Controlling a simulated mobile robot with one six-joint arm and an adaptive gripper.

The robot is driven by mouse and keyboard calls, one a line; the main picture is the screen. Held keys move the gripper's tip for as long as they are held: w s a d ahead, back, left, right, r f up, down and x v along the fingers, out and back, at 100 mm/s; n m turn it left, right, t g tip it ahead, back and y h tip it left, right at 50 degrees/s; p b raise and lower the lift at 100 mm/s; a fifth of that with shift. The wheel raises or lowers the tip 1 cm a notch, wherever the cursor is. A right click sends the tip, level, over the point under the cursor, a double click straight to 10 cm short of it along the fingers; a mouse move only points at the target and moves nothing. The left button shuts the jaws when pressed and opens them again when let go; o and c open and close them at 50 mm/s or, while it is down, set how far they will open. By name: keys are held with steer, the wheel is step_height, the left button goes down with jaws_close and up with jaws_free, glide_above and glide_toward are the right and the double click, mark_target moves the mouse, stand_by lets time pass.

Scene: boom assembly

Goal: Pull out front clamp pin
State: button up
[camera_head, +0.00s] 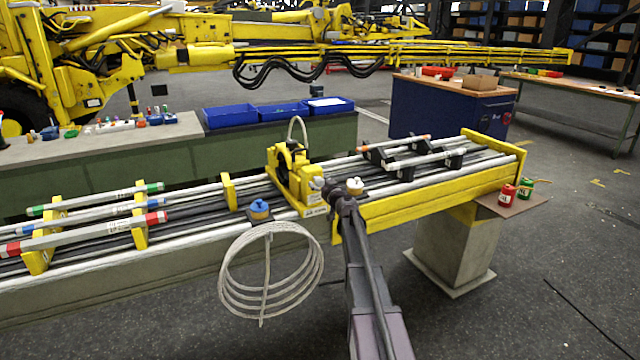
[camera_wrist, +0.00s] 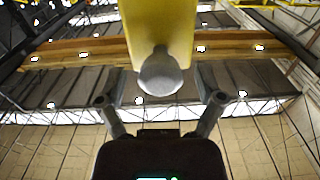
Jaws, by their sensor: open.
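The front clamp pin shows in the wrist view as a round grey head (camera_wrist: 160,76) sticking out of a yellow clamp part (camera_wrist: 158,25). My gripper (camera_wrist: 161,99) is open, with one finger on each side of the pin head and a visible gap to both. In the head view the yellow clamp (camera_head: 292,178) stands on the boom rails, with a small grey pin end (camera_head: 317,184) at its right side. My gripper (camera_head: 332,196) is right at that pin end, its fingers too small there to make out. The pin's shaft is hidden in the clamp.
A coiled white cable (camera_head: 270,312) hangs in front of the rails, below a blue-capped part (camera_head: 259,209). A yellow end beam (camera_head: 440,195) lies to the right. Red and green cans (camera_head: 507,194) stand on a small plate. Blue bins (camera_head: 230,116) stand behind.

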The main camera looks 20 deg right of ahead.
steer(key=shift+w, duration=0.4)
jaws_close()
steer(key=shift+s, duration=2.5)
jaws_free()
steer(key=s, duration=1.2)
steer(key=shift+d, duration=0.25)
